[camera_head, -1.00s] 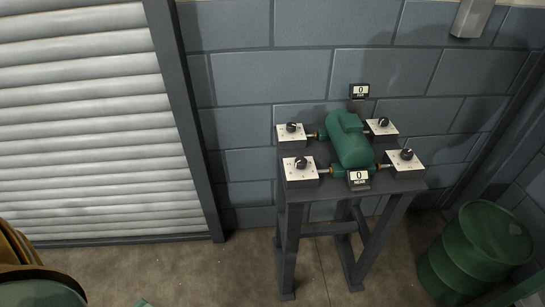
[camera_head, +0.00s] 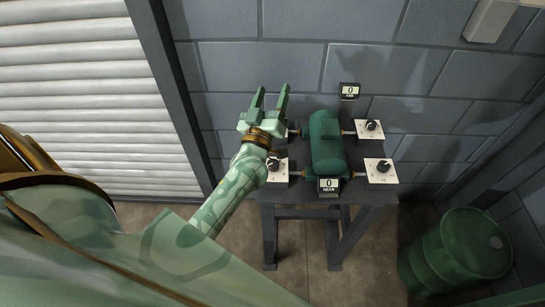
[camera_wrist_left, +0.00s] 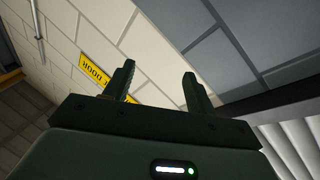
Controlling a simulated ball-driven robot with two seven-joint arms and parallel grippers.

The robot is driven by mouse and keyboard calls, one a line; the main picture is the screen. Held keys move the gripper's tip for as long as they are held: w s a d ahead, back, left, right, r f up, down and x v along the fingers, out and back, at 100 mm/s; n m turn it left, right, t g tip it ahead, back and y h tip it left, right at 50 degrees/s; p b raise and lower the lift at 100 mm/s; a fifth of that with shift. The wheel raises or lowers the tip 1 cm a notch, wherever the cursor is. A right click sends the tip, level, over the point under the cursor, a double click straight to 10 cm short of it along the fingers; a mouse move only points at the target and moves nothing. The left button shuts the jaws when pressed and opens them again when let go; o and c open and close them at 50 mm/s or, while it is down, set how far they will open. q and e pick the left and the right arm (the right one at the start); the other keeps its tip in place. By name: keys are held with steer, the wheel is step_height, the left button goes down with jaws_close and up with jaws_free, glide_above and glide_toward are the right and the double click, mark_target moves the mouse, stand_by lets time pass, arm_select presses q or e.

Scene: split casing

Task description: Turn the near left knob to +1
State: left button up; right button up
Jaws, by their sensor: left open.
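The near left knob (camera_head: 272,165) is a black dial on a white plate at the table's near left corner, partly covered by my left arm. My left gripper (camera_head: 271,92) is open and empty, with its two fingers pointing up and away beyond the knob. In the left wrist view the gripper (camera_wrist_left: 159,80) has nothing between its fingers, and no knob shows there. The near display (camera_head: 329,186) reads 0. The green casing (camera_head: 327,145) stands in the middle of the table. The far left knob is hidden behind my left gripper. My right gripper is not in view.
The near right knob (camera_head: 383,166) and far right knob (camera_head: 371,125) sit on white plates. The far display (camera_head: 349,91) reads 0. A block wall (camera_head: 440,70) stands behind the table. A green barrel (camera_head: 455,250) is at the lower right, a shutter (camera_head: 80,100) at the left.

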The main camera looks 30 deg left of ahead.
arm_select(q)
steer(key=s+a+r+n+g+y+p, duration=0.15)
steer(key=a+r+n+g+y, duration=0.25)
steer(key=a+n+g+y, duration=1)
steer(key=n+g+h+p, duration=0.1)
steer(key=n+g+h, duration=0.6)
steer(key=n+h, duration=0.95)
glide_toward(273, 163)
steer(key=a+f+m+h+b, duration=0.1)
steer(key=f+b, duration=0.1)
steer(key=a+f+m+h+b, duration=0.1)
steer(key=f+b, duration=0.1)
steer(key=a+f+m+h+b, duration=0.1)
steer(key=f+h+b, duration=0.1)
steer(key=f, duration=0.1)
steer(key=shift+s+a+m+b, duration=0.15)
steer(key=shift+m+b, duration=0.1)
steer(key=shift+b, duration=0.15)
steer(key=shift+f, duration=0.6)
